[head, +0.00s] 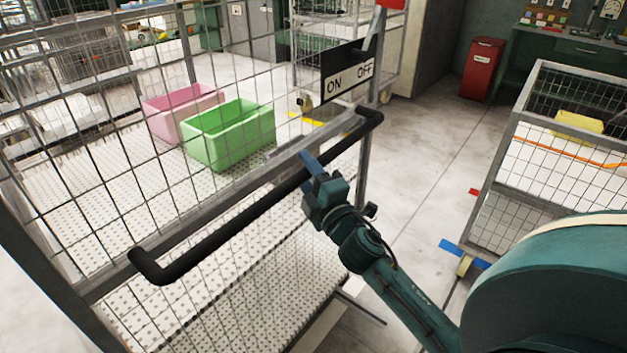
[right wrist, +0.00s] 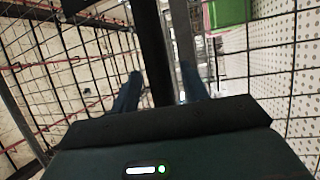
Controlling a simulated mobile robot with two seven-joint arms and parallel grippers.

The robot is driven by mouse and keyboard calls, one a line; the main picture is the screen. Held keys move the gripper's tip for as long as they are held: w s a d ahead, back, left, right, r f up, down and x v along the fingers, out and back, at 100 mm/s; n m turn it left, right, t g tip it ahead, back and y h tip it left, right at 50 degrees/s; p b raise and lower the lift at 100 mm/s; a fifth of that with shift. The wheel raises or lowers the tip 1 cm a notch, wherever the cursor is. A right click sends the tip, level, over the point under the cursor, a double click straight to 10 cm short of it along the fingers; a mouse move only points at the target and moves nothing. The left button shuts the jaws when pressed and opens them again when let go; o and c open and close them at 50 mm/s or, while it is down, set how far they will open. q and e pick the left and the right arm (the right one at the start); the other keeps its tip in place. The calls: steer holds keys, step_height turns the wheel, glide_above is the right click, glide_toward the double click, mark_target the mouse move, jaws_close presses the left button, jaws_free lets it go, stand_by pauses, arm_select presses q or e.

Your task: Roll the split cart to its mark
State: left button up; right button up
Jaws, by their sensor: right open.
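A wire-mesh cart (head: 82,287) with a grey frame fills the left and middle of the head view. Its black push handle (head: 215,241) runs diagonally across the near side. My right gripper (head: 306,168) is at the handle's right half, open. In the right wrist view, the dark handle bar (right wrist: 153,50) runs between the two open fingers (right wrist: 160,92); I cannot tell whether they touch it. My left gripper is not in view. I cannot tell which floor mark is the cart's.
A green bin (head: 230,145) and a pink bin (head: 165,115) show through the mesh above a perforated white surface. Another mesh cart (head: 500,185) stands at right, with blue tape (head: 463,252) by its wheel. Yellow tape (head: 308,120) and a red bin (head: 482,70) lie beyond. Open floor separates the carts.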

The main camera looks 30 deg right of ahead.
arm_select(q)
steer(key=b, duration=0.1)
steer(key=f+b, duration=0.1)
steer(key=b, duration=0.1)
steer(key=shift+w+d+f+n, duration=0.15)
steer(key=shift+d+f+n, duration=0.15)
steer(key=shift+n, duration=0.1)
arm_select(e)
steer(key=s+f, duration=0.2)
steer(key=s, duration=1)
steer(key=shift+s+a+f, duration=0.15)
steer(key=shift+s+a, duration=0.15)
steer(key=shift+s, duration=0.1)
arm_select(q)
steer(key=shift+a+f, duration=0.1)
